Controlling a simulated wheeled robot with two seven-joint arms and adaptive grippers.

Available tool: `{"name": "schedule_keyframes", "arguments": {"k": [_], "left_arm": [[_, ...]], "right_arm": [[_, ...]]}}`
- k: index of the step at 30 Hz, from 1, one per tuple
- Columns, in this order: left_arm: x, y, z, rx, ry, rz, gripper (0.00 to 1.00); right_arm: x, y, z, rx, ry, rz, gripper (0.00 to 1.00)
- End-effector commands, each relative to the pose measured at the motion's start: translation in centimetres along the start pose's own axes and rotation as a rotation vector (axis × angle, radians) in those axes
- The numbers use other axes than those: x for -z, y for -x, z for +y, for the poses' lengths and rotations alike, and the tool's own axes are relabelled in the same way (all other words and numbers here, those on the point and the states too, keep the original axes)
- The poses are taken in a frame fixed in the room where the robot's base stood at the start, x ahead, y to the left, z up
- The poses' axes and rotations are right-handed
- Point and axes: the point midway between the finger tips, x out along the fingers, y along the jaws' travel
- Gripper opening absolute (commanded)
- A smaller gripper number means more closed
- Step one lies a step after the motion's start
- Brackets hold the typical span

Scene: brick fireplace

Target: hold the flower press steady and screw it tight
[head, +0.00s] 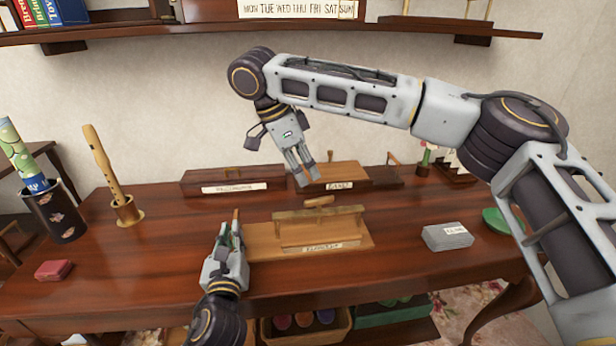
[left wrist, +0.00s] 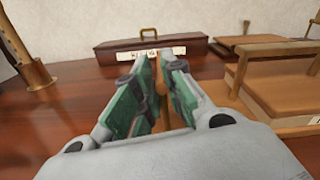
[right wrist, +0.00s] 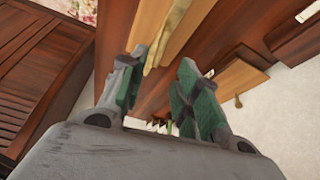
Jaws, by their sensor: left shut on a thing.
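The flower press (head: 352,240) stands on the table's front middle, a light wooden board with a block, a crossbar and a short handle (head: 318,202) on top; a label is on its front. It also shows at the right of the left wrist view (left wrist: 285,92). My left gripper (head: 233,226) is at the press's left end, shut on an upright wooden piece there; the fingers hide most of it. My right gripper (head: 312,180) points down above and behind the press handle. Its fingers are apart (right wrist: 160,85), with nothing held between them.
A dark labelled box (head: 225,175) and a wooden press-like board (head: 340,172) stand behind. A recorder on a stand (head: 103,165) and a patterned pot (head: 55,215) are left. Grey cards (head: 447,237) and a green dish (head: 495,220) are right. A red box (head: 53,270) lies front left.

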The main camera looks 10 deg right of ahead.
Motion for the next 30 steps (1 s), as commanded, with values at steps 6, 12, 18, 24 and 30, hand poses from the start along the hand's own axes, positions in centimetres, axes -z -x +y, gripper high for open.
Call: {"name": "schedule_keyframes", "arguments": {"k": [6,12,18,24,30], "left_arm": [[0.0,0.0,0.0,0.0,0.004,0.001,0.0],[0.0,0.0,0.0,0.0,0.004,0.001,0.0],[0.0,0.0,0.0,0.0,0.004,0.001,0.0],[0.0,0.0,0.0,0.0,0.004,0.001,0.0],[0.0,0.0,0.0,0.0,0.003,0.001,0.31]], "right_arm": [[0.0,2.0,0.0,0.001,-0.001,0.001,0.32],[0.0,2.8,0.0,0.0,0.0,0.001,0.32],[0.0,3.0,0.0,0.0,0.0,0.0,0.32],[0.0,3.0,0.0,0.0,0.0,0.0,0.32],[0.0,3.0,0.0,0.0,0.0,0.0,0.32]]}}
